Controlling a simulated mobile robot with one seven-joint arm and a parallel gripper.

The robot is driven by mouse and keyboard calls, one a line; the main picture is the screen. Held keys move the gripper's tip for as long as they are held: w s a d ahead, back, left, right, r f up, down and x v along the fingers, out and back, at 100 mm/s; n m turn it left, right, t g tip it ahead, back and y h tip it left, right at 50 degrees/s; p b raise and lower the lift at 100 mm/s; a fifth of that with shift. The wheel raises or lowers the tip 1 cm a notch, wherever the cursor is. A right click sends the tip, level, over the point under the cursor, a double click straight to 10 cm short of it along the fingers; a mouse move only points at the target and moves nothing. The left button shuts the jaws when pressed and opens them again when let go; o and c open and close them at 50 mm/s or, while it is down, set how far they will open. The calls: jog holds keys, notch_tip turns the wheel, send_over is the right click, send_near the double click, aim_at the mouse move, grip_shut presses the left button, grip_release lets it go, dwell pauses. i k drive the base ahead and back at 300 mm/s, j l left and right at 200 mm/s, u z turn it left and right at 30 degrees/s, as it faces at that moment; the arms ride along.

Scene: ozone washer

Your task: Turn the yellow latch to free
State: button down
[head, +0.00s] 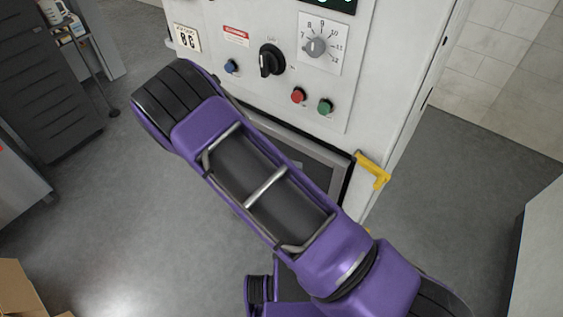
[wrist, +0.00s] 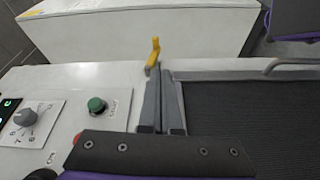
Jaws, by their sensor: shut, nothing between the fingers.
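The yellow latch (head: 373,168) is on the right edge of the washer's door frame, below the control panel. In the head view its arm slopes down to the right and its end bends downward. In the wrist view the yellow latch (wrist: 153,53) stands up just beyond my fingertips. My gripper (wrist: 161,73) is shut and empty, its grey fingers side by side and pointing toward the latch. I cannot tell whether the tips touch it. In the head view my arm hides the gripper and much of the washer door (head: 318,165).
The white control panel has a black switch (head: 270,60), a grey dial (head: 315,46), a blue button (head: 231,66), a red button (head: 298,95) and a green button (head: 325,106). Grey floor (head: 440,180) is clear right of the washer. A cardboard box (head: 22,290) is at lower left.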

aim_at(382, 176)
jog(key=k+j+z, duration=0.15)
jog(key=j+z, duration=0.25)
jog(key=k+j+z, duration=0.2)
jog(key=j+z, duration=0.2)
jog(key=k+j+z, duration=0.25)
jog(key=z, duration=0.15)
jog(key=k+j, duration=0.05)
